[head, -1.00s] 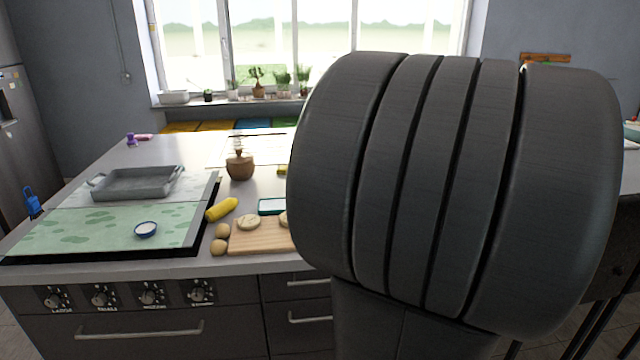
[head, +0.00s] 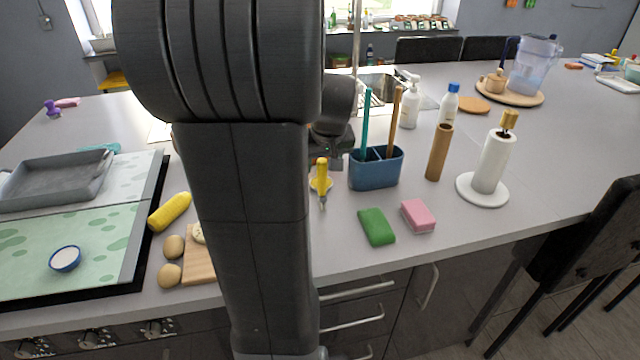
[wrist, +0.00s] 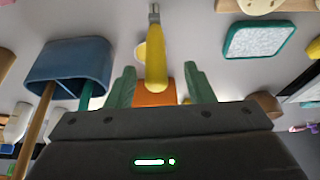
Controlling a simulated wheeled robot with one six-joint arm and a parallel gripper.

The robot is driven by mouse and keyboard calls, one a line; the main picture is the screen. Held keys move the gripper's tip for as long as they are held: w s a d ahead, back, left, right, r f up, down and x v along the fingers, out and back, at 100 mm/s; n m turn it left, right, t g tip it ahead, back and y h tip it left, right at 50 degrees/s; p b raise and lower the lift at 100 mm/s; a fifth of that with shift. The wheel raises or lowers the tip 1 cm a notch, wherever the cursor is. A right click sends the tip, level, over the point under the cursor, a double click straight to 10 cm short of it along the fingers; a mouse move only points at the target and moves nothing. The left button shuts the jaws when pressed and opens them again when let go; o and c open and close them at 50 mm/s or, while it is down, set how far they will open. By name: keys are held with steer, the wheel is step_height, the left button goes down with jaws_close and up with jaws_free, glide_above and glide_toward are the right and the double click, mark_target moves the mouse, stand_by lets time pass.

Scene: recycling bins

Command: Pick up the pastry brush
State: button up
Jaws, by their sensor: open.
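A yellow-handled tool with a metal end (head: 321,176) lies on the counter just left of the blue caddy, over a small yellowish round piece. I take it for the pastry brush, though no bristles can be made out. In the wrist view the tool (wrist: 155,55) points away from my gripper. My gripper (wrist: 160,80) is open, its two green fingers apart on either side of the tool's handle end, with nothing held. I cannot tell the height gap between them. In the head view the fingers are hidden or too small to tell.
The blue caddy (head: 376,171) with two tall handles stands close right of the tool. A green sponge (head: 376,226) and pink sponge (head: 418,216) lie in front. A brown cylinder (head: 439,152) and paper towel holder (head: 482,188) stand right. A cutting board (head: 199,268) lies left.

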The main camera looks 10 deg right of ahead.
steer(key=shift+d+x, duration=0.1)
steer(key=shift+x, duration=1.1)
steer(key=shift+d+x, duration=0.15)
steer(key=shift+x, duration=1)
jaws_close()
